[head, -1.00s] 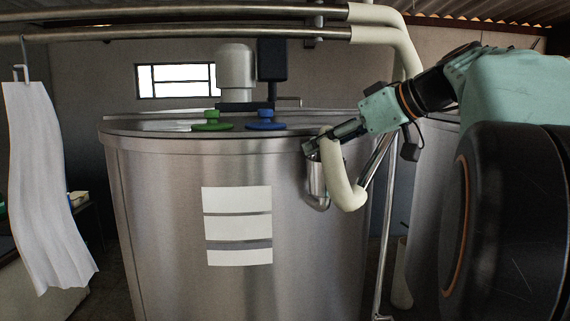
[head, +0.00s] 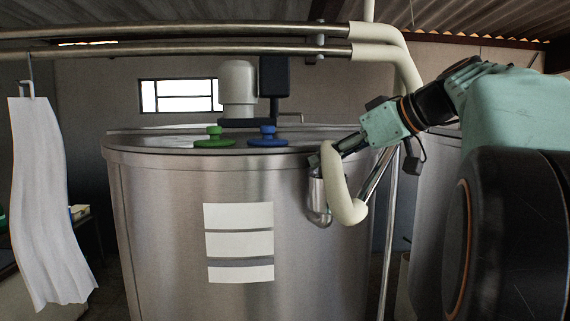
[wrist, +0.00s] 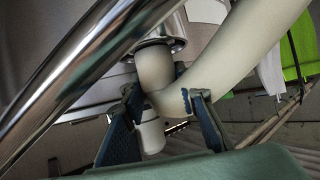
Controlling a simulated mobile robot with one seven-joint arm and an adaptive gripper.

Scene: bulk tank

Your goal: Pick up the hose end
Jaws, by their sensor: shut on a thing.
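The cream hose (head: 345,195) hangs in a bend at the right front of the steel tank. Its upper part is at my gripper (head: 325,157), by the tank rim. In the wrist view, my gripper (wrist: 160,98) has its two dark fingers on either side of the hose (wrist: 170,100) and is shut on it. The hose passes by a steel cup (head: 318,198) on the tank's side. In the wrist view, a steel rim (wrist: 160,44) sits close behind the hose. I cannot tell whether the hose end is inside the cup.
The steel tank (head: 160,220) fills the middle, with green (head: 214,140) and blue (head: 267,138) knobs on its lid. A steel pipe (wrist: 75,65) runs close to my gripper. A white cloth (head: 48,200) hangs at left. Pipes (head: 180,46) cross overhead.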

